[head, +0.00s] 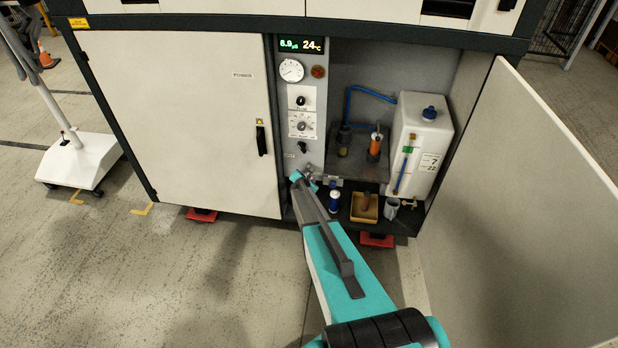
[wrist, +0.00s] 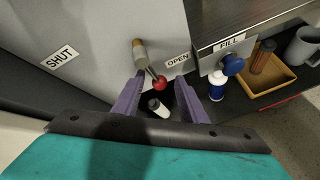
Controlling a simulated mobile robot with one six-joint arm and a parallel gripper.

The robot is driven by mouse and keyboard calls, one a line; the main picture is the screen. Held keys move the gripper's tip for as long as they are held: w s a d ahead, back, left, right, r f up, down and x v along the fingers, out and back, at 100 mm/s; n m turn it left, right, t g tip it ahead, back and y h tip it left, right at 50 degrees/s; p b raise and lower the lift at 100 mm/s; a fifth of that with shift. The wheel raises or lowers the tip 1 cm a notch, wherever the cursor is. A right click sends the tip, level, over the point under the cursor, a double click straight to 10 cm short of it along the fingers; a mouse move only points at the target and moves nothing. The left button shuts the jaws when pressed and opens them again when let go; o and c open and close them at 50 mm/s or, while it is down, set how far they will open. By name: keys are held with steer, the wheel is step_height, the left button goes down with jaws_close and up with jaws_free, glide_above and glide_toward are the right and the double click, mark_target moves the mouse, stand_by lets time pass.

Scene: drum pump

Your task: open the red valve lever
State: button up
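The valve lever shows in the wrist view as a short metal arm with a red ball knob (wrist: 160,84), running down and right from a brass-coloured valve body (wrist: 139,52) on the grey panel. An OPEN label (wrist: 177,61) is right of it and a SHUT label (wrist: 60,60) is farther left. My gripper (wrist: 164,77) is open, its two purple fingers on either side of the knob with visible gaps, so it does not grip it. In the head view my gripper (head: 306,178) is at the panel's lower end, and I cannot make out the red knob there.
A white bottle with a dark cap (wrist: 159,109) is beyond the fingers. Right of them are a blue knob (wrist: 233,64) under a FILL label, a yellow tray (wrist: 270,78) and a grey cup (wrist: 304,46). An open cabinet door (head: 530,190) stands to the right.

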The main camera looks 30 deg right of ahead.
steer(key=shift+a+f, duration=0.1)
steer(key=shift+a, duration=0.1)
steer(key=shift+s, duration=0.1)
steer(key=b+v, duration=0.4)
steer(key=v, duration=0.9)
steer(key=shift+r, duration=0.35)
stand_by(0.4)
steer(key=shift+s, duration=0.15)
steer(key=shift+a, duration=0.15)
